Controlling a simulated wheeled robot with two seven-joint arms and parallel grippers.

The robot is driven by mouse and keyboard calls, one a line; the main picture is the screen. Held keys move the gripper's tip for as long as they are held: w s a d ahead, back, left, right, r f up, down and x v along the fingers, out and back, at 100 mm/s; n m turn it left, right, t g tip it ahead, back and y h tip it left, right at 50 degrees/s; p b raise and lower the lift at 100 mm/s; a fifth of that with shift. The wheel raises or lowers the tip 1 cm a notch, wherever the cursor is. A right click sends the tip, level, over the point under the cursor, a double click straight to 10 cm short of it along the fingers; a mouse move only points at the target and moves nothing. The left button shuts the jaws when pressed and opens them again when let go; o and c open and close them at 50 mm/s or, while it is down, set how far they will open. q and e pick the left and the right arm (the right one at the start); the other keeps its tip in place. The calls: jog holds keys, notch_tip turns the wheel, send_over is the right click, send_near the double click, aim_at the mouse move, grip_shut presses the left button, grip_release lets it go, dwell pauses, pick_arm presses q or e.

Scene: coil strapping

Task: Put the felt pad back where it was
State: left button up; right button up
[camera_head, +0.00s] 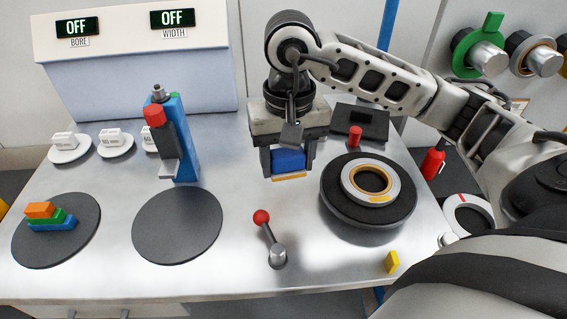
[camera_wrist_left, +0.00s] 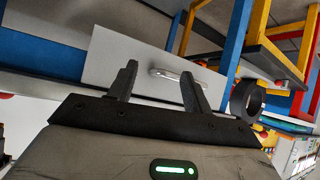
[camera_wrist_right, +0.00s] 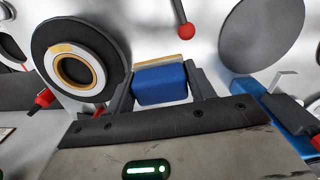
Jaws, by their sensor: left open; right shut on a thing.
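The felt pad shows as a blue block (camera_head: 289,160) with a thin tan layer (camera_head: 290,177) on its underside. My right gripper (camera_head: 289,166) is shut on the blue block and holds it above the steel table, behind the red-knobbed lever. In the right wrist view the blue block (camera_wrist_right: 160,84) sits between the two fingers, its tan edge (camera_wrist_right: 158,61) facing away from the wrist. A dark tray (camera_head: 374,116) with a recess stands behind the round turntable, right of the gripper. My left gripper (camera_wrist_left: 157,76) is open and empty, away from the table; the head view does not show it.
The turntable (camera_head: 336,208) carries a pale ring coil (camera_head: 350,184), with a red knob (camera_head: 355,137) behind it.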

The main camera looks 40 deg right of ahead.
jog(key=shift+s+d+m, duration=0.6)
jog(key=shift+d, duration=0.25)
jog(key=shift+d+r+m, duration=0.15)
jog(key=shift+d+m, duration=0.15)
jog(key=w+f, duration=0.2)
jog(key=w, duration=0.2)
jog(key=w+d+f+p, duration=0.1)
jog(key=w+f, duration=0.2)
jog(key=w, duration=0.1)
jog(key=w+d+f, duration=0.1)
jog(key=w+f, duration=0.2)
jog(key=w, duration=0.1)
jog(key=shift+w+d+f+p, duration=0.1)
jog(key=shift+d+f+p, duration=0.1)
jog(key=shift+p, duration=0.1)
jog(key=shift+w+f, duration=0.15)
jog(key=shift+f, duration=0.1)
jog(key=f, duration=0.3)
jog(key=shift+w+d+p, duration=0.1)
jog(key=shift+w+p, duration=0.15)
jog(key=shift+p, duration=0.15)
jog(key=shift+f, duration=0.3)
pick_arm(q)
jog(key=shift+s+a+r, duration=0.25)
jog(key=shift+s+r, duration=0.15)
jog(key=shift+s, duration=0.05)
